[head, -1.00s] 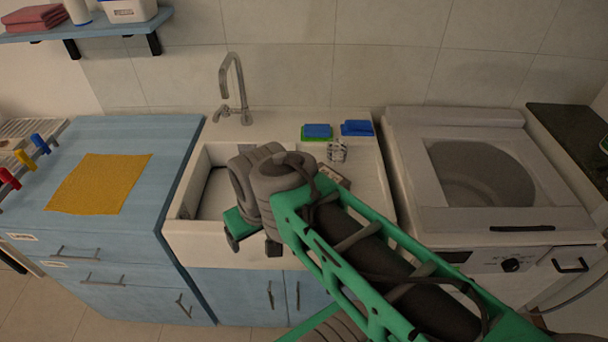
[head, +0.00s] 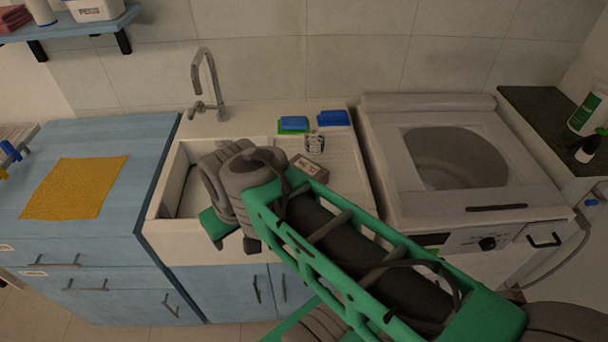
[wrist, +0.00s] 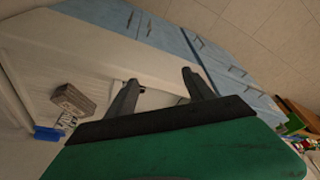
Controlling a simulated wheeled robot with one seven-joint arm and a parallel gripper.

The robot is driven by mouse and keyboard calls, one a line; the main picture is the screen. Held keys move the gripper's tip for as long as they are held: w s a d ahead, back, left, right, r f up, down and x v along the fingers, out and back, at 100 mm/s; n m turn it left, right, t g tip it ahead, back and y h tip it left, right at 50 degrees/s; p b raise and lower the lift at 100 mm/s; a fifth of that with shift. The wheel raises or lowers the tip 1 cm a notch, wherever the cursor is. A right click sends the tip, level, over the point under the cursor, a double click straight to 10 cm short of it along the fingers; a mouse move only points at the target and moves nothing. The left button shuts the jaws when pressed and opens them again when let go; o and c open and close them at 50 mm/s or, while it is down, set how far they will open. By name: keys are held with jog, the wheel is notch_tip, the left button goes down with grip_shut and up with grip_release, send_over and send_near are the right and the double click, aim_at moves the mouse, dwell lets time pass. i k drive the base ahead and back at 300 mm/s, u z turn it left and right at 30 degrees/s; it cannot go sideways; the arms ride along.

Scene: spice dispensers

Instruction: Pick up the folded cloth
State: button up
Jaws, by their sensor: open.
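A reddish-pink folded cloth (head: 14,18) lies on the blue wall shelf at the top left of the head view, cut by the picture edge. A yellow cloth (head: 75,188) lies flat on the blue cabinet top left of the sink. My gripper (wrist: 160,77) is open and empty in the wrist view, its two dark fingers apart over the sink front. In the head view my arm reaches over the sink and hides the fingertips. The gripper is well to the right of both cloths and touches neither.
The white sink (head: 166,190) has a tall tap (head: 208,85) behind it. Sponges (head: 333,118), a small glass (head: 314,143) and a box (head: 309,167) are on its right side. A washing machine (head: 385,170) stands right. A white bottle (head: 40,12) and tub (head: 95,9) share the shelf.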

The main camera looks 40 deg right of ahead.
aim_at(313, 169)
jog(key=z, duration=0.05)
jog(key=k, duration=1.3)
jog(key=u, duration=0.7)
jog(key=i, duration=1.5)
jog(key=z, duration=0.85)
jog(key=i, duration=0.4)
jog(key=z, duration=0.45)
